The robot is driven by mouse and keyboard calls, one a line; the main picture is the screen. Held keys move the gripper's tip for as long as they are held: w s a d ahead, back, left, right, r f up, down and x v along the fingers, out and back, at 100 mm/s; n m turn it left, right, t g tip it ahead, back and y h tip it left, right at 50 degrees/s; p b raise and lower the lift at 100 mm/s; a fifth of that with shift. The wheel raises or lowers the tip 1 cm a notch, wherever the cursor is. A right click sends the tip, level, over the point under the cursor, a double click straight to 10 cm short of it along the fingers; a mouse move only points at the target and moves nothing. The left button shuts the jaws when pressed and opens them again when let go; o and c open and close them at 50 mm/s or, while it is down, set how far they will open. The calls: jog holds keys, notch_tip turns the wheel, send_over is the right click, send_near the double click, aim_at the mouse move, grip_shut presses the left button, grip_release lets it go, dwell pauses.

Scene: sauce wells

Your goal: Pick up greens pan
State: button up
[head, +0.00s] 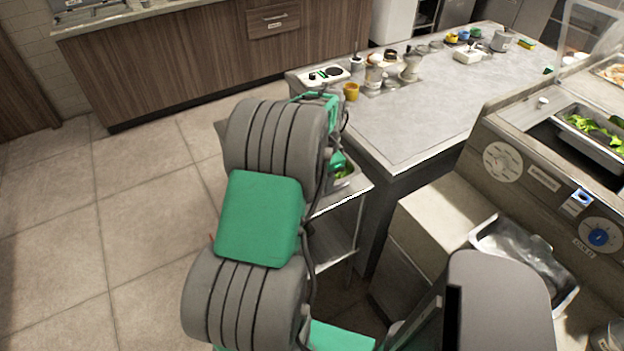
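A metal pan with leafy greens (344,181) sits on a small metal stand, mostly hidden behind my arm. Only its right edge and a little green show. A second metal pan with greens (598,150) sits in the counter well at the right. I cannot tell which of the two is the greens pan meant. A green part that appears to be my gripper (337,161) shows just above the pan on the stand. My arm hides most of it, so its fingers and any contact with the pan cannot be seen.
An empty metal pan (528,252) sits at the lower right. The grey-topped table (420,125) holds cups, jars and a small scale along its far side; its near part is clear. The metal stand (340,225) is close to the table. Tiled floor (90,220) is open at left.

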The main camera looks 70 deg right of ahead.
grip_shut()
jog(key=shift+r, duration=0.1)
dwell(1.1)
